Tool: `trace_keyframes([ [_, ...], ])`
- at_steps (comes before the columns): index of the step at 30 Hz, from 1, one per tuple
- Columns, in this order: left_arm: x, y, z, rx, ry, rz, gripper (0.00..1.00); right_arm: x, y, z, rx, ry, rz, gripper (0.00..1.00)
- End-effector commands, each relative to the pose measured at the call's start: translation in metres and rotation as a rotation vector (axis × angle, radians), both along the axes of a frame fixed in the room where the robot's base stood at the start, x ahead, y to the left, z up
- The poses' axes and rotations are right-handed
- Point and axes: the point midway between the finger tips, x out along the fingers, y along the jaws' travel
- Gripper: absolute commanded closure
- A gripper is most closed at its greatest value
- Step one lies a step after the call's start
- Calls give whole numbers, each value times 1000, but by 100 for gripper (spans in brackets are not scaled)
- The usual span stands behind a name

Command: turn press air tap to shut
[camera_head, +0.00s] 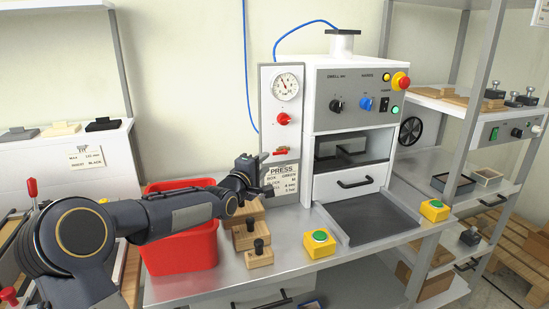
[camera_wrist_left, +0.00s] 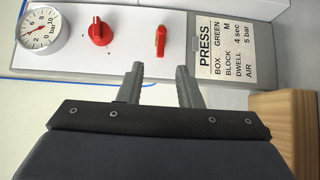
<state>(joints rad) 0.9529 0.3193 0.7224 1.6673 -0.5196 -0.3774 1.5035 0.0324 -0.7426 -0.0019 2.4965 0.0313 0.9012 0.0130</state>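The press's narrow grey air panel (camera_head: 267,105) carries a round gauge (camera_head: 286,86), a red round knob (camera_head: 283,119) and, lower down, a small red lever tap (camera_head: 281,152). In the left wrist view the red lever (camera_wrist_left: 161,40) lies crosswise on the panel, between the knob (camera_wrist_left: 100,31) and the PRESS label (camera_wrist_left: 222,52). My left gripper (camera_head: 266,178) is in front of the panel's lower part, below the lever. In the wrist view its fingers (camera_wrist_left: 160,72) are apart and empty, the gap lined up with the lever but not touching it. My right gripper is out of view.
A red bin (camera_head: 180,245) and wooden blocks with black knobs (camera_head: 259,253) stand below my left arm. The white press (camera_head: 325,135) stands right of the panel, with a dark tray (camera_head: 370,220) and yellow button boxes (camera_head: 319,244) on the bench.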

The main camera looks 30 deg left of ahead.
Motion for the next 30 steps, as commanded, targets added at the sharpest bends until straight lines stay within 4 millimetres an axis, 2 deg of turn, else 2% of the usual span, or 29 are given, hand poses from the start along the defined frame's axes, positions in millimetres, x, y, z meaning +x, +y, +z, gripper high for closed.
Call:
trace_keyframes([
  [13, 64, 4, 1, -3, 0, -2, 68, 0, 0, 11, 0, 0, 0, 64],
  [18, 74, 5, 0, -1, 3, -2, 68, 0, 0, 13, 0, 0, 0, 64],
  [25, 75, 5, -1, 0, 3, -1, 68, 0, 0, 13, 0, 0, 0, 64],
  [26, 75, 5, -1, 0, 3, -1, 70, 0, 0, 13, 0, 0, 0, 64],
  [30, 74, 5, 0, 0, 3, -1, 88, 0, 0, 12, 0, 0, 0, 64],
])
